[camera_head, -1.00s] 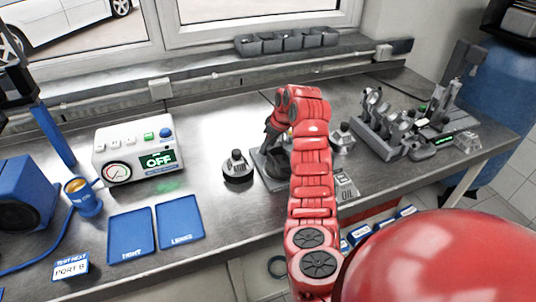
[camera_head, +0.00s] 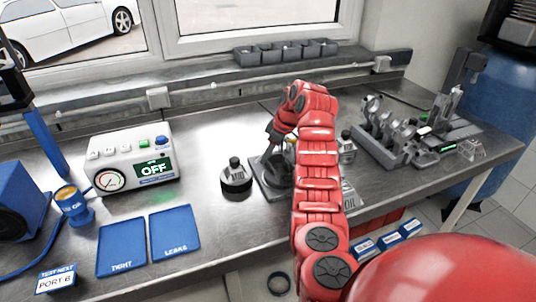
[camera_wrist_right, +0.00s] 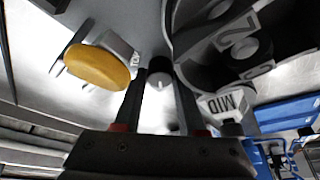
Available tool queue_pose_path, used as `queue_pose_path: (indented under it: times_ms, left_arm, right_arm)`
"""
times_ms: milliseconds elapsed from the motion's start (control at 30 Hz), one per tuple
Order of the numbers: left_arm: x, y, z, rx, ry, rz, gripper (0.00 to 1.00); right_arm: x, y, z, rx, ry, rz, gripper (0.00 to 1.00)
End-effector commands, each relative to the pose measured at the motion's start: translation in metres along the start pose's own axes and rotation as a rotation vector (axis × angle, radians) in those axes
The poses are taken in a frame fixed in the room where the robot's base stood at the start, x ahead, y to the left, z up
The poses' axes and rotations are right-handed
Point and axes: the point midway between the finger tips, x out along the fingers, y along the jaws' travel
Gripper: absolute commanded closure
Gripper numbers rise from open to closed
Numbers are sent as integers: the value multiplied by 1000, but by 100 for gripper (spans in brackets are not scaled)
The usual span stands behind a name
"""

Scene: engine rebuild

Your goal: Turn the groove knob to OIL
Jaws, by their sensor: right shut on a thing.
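In the right wrist view, a small dark knob (camera_wrist_right: 158,76) with a pale mark on its face sits between the fingertips of my right gripper (camera_wrist_right: 160,85), which is shut on it. A white label reading MID (camera_wrist_right: 228,103) lies to the right of the knob. Another pale label, its text unreadable, is partly behind a yellow rounded piece (camera_wrist_right: 97,66) at the left. In the head view my right gripper (camera_head: 274,138) reaches down at a grey fixture (camera_head: 262,183); my red arm hides the knob there. My left gripper is not in view.
A dark round part with a knob-like top (camera_head: 236,178) stands just left of the fixture. A white test box (camera_head: 120,150) showing OFF and blue TIGHT (camera_head: 122,247) and LEAKS (camera_head: 174,232) mats are further left. Grey racks (camera_head: 385,135) stand at the right.

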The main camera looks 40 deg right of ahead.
Motion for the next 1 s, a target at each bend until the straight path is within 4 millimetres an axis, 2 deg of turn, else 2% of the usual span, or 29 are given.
queue_pose_path:
  times_ms: [133,167,300,667,867,1000]
  left_arm:
    - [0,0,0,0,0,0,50]
    - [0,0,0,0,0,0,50]
    - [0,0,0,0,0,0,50]
    - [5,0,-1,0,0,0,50]
    - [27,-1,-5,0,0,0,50]
    - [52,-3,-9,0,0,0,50]
  right_arm:
    - [0,0,0,0,-1,0,100]
    - [0,0,0,0,-1,0,54]
    - [0,0,0,0,-1,0,30]
    - [-1,-1,-1,20,-1,8,30]
    - [-4,-2,-2,145,-5,61,30]
    - [-7,-4,-3,298,-7,123,30]
